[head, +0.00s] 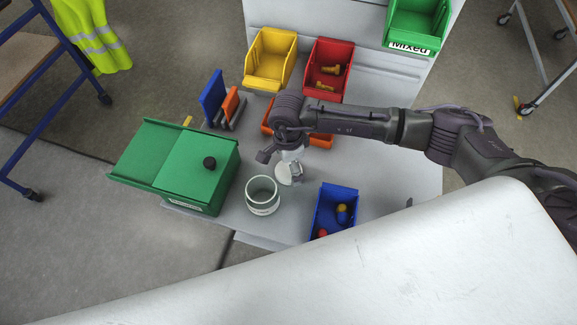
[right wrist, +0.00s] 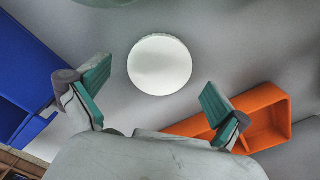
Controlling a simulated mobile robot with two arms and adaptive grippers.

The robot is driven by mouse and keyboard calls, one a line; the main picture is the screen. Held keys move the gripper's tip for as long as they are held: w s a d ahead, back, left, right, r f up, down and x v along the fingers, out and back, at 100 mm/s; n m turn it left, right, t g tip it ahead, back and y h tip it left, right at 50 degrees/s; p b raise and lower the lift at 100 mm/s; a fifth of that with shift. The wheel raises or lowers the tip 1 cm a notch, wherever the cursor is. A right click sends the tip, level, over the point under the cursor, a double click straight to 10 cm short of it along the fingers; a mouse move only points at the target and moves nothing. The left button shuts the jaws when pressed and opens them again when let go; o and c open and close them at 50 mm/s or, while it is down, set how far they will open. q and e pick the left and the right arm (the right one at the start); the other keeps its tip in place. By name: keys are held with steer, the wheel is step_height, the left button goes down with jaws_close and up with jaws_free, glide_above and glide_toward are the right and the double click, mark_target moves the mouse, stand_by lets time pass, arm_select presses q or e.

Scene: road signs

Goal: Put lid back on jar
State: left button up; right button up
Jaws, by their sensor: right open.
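The jar (head: 262,196) is a pale, round, open-topped container standing upright on the grey work surface (head: 385,180). The lid (head: 284,176) is a white disc just to the right of and behind the jar, partly hidden by my right gripper (head: 281,164). In the right wrist view the lid (right wrist: 160,64) lies flat, ahead of the spread fingers of my right gripper (right wrist: 154,95). Those fingers are open and empty, and do not appear to touch the lid. A pale greenish edge, possibly the jar, shows at the top of that view. My left gripper is not in view.
A green box (head: 200,165) with a black knob stands left of the jar. A blue bin (head: 335,210) with small coloured items is to the right. An orange bin (right wrist: 285,110) is near the right finger. Yellow (head: 270,60) and red (head: 330,62) bins stand behind.

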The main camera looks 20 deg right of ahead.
steer(key=shift+f, duration=0.75)
steer(key=shift+c, duration=0.3)
steer(key=c, duration=0.6)
steer(key=shift+r, duration=0.55)
step_height(320, 180, up, 3)
steer(key=shift+f+b, duration=0.2)
steer(key=shift+b, duration=0.6)
steer(key=shift+s+d+r+b, duration=0.5)
steer(key=shift+s+d+r, duration=0.75)
steer(key=shift+d, duration=0.3)
steer(key=shift+s+d+r+b, duration=0.5)
steer(key=shift+s+d+r, duration=0.7)
steer(key=shift+d, duration=0.35)
steer(key=shift+s+d+r+b, duration=0.5)
steer(key=shift+s+d+r, duration=0.7)
steer(key=shift+d, duration=0.35)
